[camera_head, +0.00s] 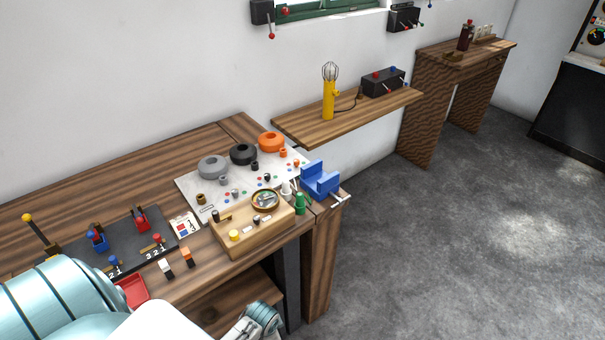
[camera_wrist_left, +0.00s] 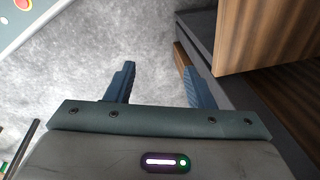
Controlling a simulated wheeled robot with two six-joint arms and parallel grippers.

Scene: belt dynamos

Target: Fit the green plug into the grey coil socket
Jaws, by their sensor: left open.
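A grey coil socket (camera_head: 212,165) sits at the left of a row of three round coils on the white board on the table. A small green cylinder (camera_head: 299,204), which looks like the green plug, stands upright at the right end of the wooden tray, near the table's right edge. My left gripper (camera_wrist_left: 158,84) is open in the left wrist view, with nothing between its fingers. Grey floor shows beyond them, so it is apart from plug and socket. My right gripper is not seen.
A black coil (camera_head: 243,154) and an orange coil (camera_head: 271,142) stand beside the grey one. A wooden tray (camera_head: 246,238) with small parts and a blue holder (camera_head: 320,180) crowd the table's right end. In the left wrist view, a wooden furniture edge (camera_wrist_left: 262,35) is close on the right.

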